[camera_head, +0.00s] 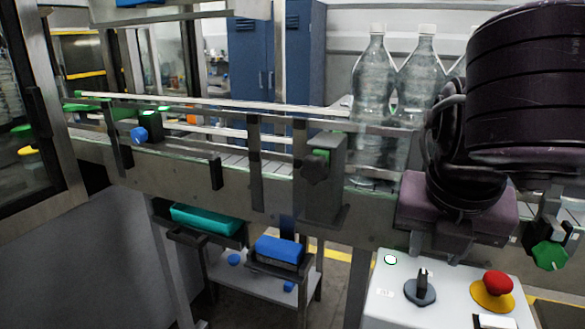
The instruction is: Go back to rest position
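My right arm comes in from the upper right as a large dark cylinder. My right gripper (453,243) hangs below it as a dark purple block, over the back edge of the control box (440,300) and in front of the conveyor rail. Its fingers are dark and foreshortened, so I cannot tell whether they are open or shut. I see nothing clearly held in it. My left gripper is not in view.
The control box carries a red button (498,283), a black knob (422,278) and a white button (391,259). Clear bottles (373,75) stand on the conveyor (270,178). Blue (279,251) and teal (206,218) items lie below. Blue lockers (250,55) stand behind.

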